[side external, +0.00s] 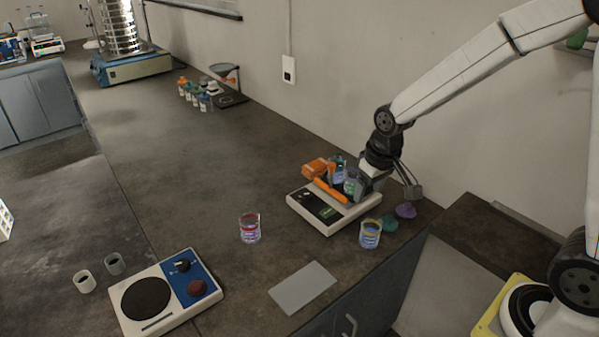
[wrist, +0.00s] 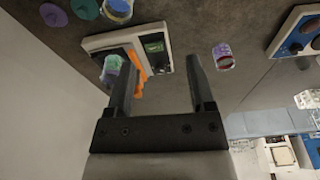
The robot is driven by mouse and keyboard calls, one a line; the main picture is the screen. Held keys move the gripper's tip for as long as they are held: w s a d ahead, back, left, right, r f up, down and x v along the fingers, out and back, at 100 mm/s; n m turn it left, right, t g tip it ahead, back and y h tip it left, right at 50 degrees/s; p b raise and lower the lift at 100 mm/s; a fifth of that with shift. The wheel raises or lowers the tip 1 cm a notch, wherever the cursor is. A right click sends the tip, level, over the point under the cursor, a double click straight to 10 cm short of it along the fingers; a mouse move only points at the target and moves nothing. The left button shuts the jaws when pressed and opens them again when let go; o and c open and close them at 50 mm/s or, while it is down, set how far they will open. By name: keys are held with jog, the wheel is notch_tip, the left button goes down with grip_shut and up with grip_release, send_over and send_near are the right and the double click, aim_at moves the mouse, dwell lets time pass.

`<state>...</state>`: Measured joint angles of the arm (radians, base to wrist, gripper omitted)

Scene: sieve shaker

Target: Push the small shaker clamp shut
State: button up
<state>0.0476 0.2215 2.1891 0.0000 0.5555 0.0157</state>
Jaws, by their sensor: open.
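The small shaker (side external: 322,213) is a white, low box with a dark front panel, standing near the right end of the bench. It also shows in the wrist view (wrist: 95,43). Its orange clamp (side external: 330,190) lies over the top; whether it is fully closed I cannot tell. In the wrist view the orange part (wrist: 141,76) shows just right of my left-hand finger. Labelled vials (side external: 353,182) stand at the shaker's top. My gripper (wrist: 160,65) is open with nothing held between its fingers, close to the shaker's wall side. In the side view its fingertips are partly hidden.
A red-filled beaker (side external: 249,229) stands left of the shaker, and a yellow-filled one (side external: 370,234) stands close in front. Green (side external: 388,223) and purple (side external: 405,210) pieces lie right. A grey plate (side external: 302,288) and a hotplate (side external: 168,292) are nearer. The bench's middle is clear.

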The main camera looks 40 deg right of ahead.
jog(key=w+d+r+m, duration=0.1)
jog(key=w+d, duration=0.3)
jog(key=w, duration=0.7)
jog(key=m+g, duration=0.1)
jog(key=g, duration=0.1)
send_over(332, 164)
jog(key=shift+d+f, duration=0.1)
jog(key=shift+f, duration=0.25)
jog(key=shift+f, duration=0.15)
jog(key=shift+f, duration=3.75)
grip_shut()
